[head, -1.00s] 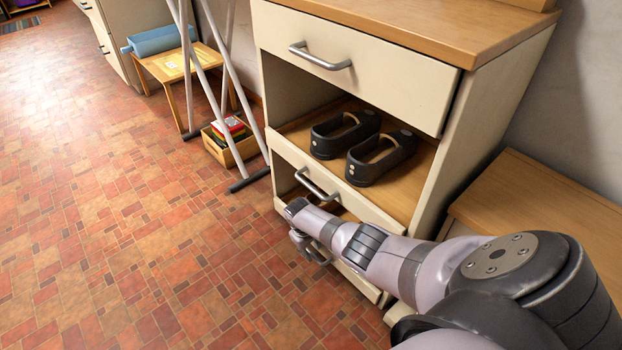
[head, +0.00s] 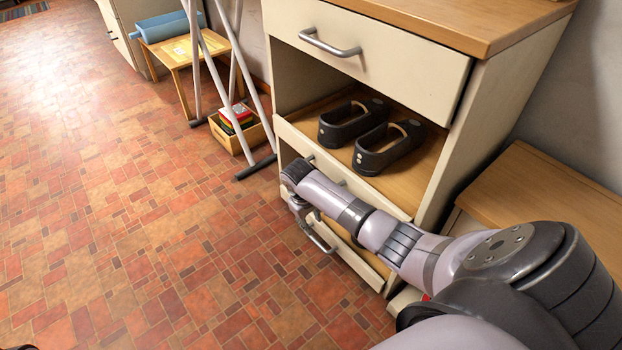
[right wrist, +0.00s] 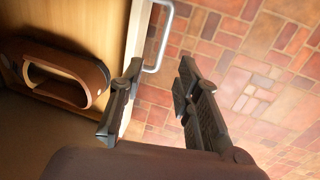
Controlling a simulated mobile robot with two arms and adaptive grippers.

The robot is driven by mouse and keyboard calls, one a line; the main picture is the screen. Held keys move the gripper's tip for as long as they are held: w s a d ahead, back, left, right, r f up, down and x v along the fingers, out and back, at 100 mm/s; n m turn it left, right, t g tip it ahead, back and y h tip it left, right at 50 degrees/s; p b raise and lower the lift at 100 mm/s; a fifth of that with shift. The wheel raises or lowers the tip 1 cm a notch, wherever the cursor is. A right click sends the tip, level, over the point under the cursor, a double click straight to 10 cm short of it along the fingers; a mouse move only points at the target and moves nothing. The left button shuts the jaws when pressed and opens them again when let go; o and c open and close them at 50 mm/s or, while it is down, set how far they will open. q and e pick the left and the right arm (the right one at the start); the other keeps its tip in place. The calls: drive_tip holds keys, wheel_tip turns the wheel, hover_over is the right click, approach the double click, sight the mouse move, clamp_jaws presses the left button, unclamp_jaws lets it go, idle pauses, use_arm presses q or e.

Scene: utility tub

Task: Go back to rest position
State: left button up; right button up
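My right arm reaches across the front of the cream cabinet (head: 500,135). My right gripper (head: 303,208) is mostly hidden behind its own wrist in the head view. In the right wrist view the right gripper (right wrist: 160,66) has its two dark fingers apart with nothing held between them. A metal handle (right wrist: 165,40) shows past the fingertips, with no visible contact. My left gripper is not in view; a small dark shape at the head view's bottom left corner cannot be identified.
Two dark shoes (head: 385,148) sit in the cabinet's open middle compartment; one shows close by in the wrist view (right wrist: 65,75). A drying-rack leg (head: 250,170), a crate (head: 237,135) and a small table (head: 185,62) stand left. A wooden surface (head: 545,200) is at right. Tiled floor is clear.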

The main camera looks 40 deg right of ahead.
drive_tip(key=shift+r, duration=0.5)
